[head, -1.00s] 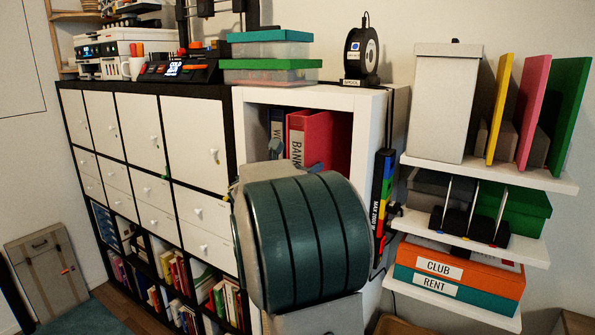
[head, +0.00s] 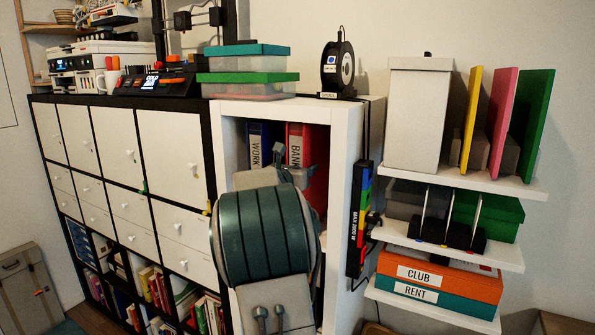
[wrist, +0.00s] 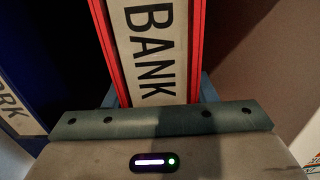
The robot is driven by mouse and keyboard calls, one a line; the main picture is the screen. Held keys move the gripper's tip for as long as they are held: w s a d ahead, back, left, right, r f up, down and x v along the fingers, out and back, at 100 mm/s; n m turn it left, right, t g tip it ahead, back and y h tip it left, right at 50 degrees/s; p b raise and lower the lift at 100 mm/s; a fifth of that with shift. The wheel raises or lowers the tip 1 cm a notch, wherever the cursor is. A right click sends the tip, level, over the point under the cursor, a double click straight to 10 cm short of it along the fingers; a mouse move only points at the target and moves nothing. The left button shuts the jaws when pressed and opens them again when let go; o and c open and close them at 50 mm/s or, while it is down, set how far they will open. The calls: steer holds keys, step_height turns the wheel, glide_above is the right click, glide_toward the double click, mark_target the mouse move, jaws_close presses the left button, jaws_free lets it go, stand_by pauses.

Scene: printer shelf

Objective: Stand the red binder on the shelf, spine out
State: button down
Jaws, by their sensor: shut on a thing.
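The red binder (head: 318,149) stands upright in the white shelf's upper compartment, its white BANK label facing out. It is just right of a blue binder (head: 259,137) labelled WORK. My gripper (head: 292,172) is at the front of the red binder and shut on it, with my arm hiding the binder's lower part. In the wrist view the red binder's spine (wrist: 157,50) fills the middle, between my blue-grey fingers. The blue binder's label (wrist: 18,108) shows at the left edge. The binder's base is hidden in both views.
The white shelf's right wall (head: 341,170) stands close to the right of the red binder. A black power strip (head: 359,220) hangs on that wall's outer side. Clear boxes (head: 246,78) and a spool device (head: 338,66) stand on top. Wall shelves (head: 480,175) are at the right.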

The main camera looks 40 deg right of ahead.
steer(key=shift+w+d+r, duration=0.1)
steer(key=shift+d+r, duration=0.1)
steer(key=shift+d, duration=0.2)
steer(key=shift+f+b, duration=0.5)
steer(key=shift+b, duration=0.05)
stand_by(0.4)
steer(key=c, duration=0.5)
jaws_free()
steer(key=b+v, duration=0.3)
steer(key=v, duration=1.1)
steer(key=shift+f, duration=0.1)
